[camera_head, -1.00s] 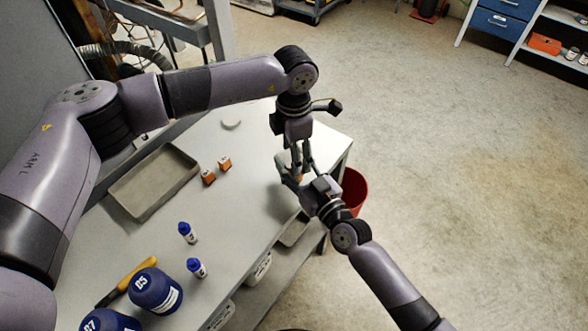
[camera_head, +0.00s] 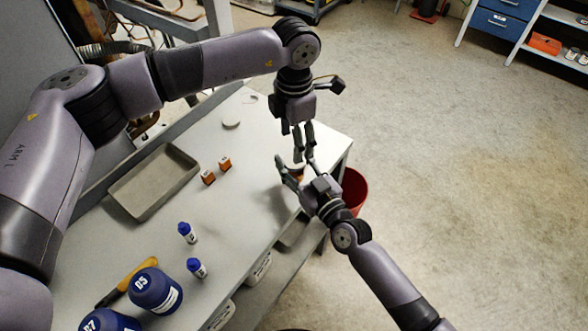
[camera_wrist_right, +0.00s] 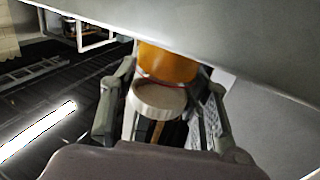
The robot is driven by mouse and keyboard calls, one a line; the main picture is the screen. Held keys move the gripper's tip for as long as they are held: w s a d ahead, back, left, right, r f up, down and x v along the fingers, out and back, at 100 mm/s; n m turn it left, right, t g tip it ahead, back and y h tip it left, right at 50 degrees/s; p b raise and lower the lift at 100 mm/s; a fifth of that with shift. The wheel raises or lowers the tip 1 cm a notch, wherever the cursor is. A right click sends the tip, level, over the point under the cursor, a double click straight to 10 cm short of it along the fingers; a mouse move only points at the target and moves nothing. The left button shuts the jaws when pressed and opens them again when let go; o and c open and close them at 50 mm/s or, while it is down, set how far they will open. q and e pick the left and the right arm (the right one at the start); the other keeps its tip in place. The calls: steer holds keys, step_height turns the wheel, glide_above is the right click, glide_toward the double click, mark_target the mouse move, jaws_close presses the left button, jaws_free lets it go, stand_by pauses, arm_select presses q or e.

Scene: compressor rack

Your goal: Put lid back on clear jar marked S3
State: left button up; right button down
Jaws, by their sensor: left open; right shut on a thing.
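My right gripper (camera_head: 296,171) is shut on a jar with orange contents (camera_wrist_right: 166,64), by the table's right end. Only a small orange and pale bit of the jar shows between the fingers in the head view. A white round cap-like piece (camera_wrist_right: 158,97) sits against the orange part in the right wrist view; I cannot tell whether it is seated as a lid. No S3 marking is readable. My left gripper (camera_head: 306,157) is open, pointing down just above the right gripper. A pale flat disc (camera_head: 231,123) lies on the table near its back edge.
The grey table (camera_head: 225,215) holds a shallow tray (camera_head: 150,182), two small orange blocks (camera_head: 216,171), two blue-capped bottles (camera_head: 187,232), dark blue jars (camera_head: 155,291) and a yellow-handled tool (camera_head: 128,280). A red bin (camera_head: 354,190) stands beyond the right end.

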mark_target(295, 169)
arm_select(q)
step_height(295, 169, up, 3)
steer(key=n, duration=0.5)
steer(key=shift+s, duration=0.1)
steer(key=shift+f, duration=0.1)
steer(key=shift+f, duration=3.9)
steer(key=shift+c, duration=0.2)
steer(key=c, duration=1.2)
steer(key=m, duration=0.5)
steer(key=shift+m, duration=0.4)
steer(key=shift+a, duration=0.1)
steer(key=o, duration=1.3)
